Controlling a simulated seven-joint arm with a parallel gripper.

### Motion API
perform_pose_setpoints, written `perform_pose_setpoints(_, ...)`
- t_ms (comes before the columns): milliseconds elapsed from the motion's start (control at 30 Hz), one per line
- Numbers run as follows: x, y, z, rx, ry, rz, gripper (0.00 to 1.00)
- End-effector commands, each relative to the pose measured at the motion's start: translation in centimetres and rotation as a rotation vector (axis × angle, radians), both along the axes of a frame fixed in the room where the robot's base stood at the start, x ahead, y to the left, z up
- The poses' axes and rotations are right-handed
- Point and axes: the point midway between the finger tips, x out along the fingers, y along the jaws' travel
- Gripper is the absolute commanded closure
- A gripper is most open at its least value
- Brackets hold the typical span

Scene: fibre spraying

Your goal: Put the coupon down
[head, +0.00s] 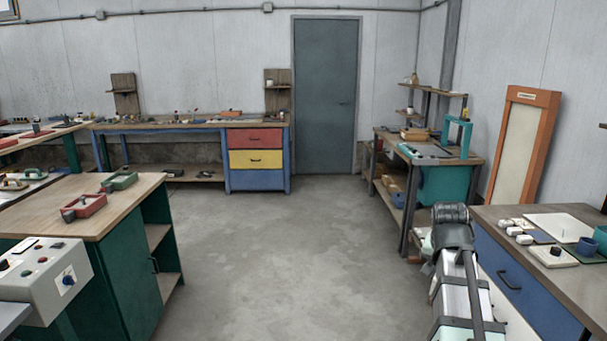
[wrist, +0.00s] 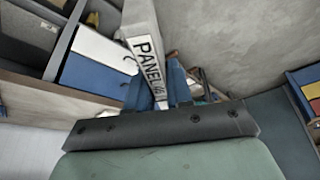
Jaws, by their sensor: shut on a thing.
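A pale grey strip lettered "PANEL" with a further unclear mark, apparently the coupon (wrist: 140,15), extends upward from my gripper (wrist: 165,88) in the wrist view. The blue fingers are shut on its lower end. A dark bolted bar of my gripper crosses below. The strip is tilted in the picture and hangs over a blurred background of bench and floor. In the head view my arm stands at the lower right, beside the right bench (head: 590,285); I cannot make out the coupon or the fingers there.
A wooden-topped green cabinet (head: 118,214) and a control box (head: 42,278) stand left. The middle floor is clear.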

Motion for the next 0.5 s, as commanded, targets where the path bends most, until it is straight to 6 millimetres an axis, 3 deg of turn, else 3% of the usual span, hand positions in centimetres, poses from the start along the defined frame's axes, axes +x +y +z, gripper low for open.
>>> perform_pose_setpoints(100, 1.0, 3.6, 0.2, 0.000, -0.001, 0.060, 1.00)
perform_pose_setpoints(500, 2.7, 14.6, 0.5, 0.000, 0.000, 0.237, 1.00)
